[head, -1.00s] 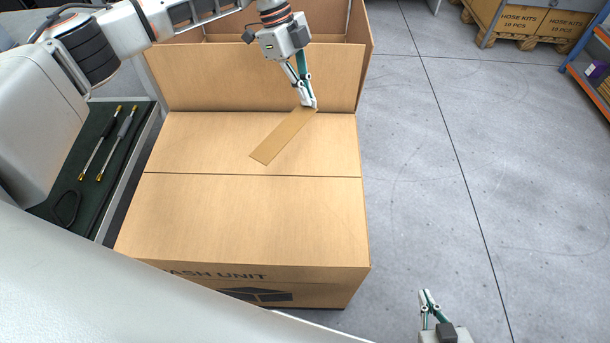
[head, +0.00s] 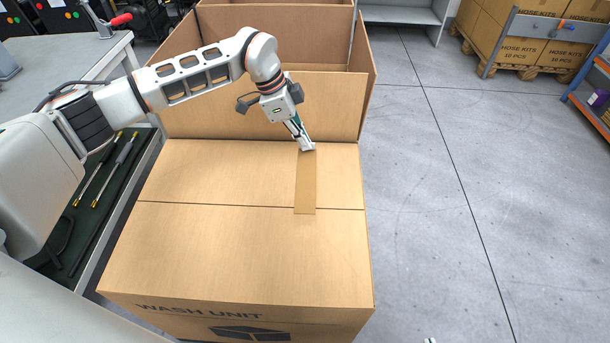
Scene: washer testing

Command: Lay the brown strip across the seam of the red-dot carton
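The brown strip (head: 306,185) points toward me over the right part of the closed carton (head: 220,250), which is printed "WASH UNIT". Its near end reaches just past the carton's seam (head: 215,204), crossing it nearly square. I cannot tell whether the strip touches the cardboard or hovers slightly above it. My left gripper (head: 306,148) is shut on the strip's far end, near the carton's back edge. No red dot shows on the visible faces. Only a tip of my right gripper (head: 430,340) shows at the bottom edge, so its state is unclear.
An open carton (head: 340,90) stands directly behind the closed one. A dark tray with tools (head: 105,175) and a grey bench (head: 95,60) are at left. Hose-kit cartons (head: 525,50) sit on a pallet at back right. The floor at right is clear.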

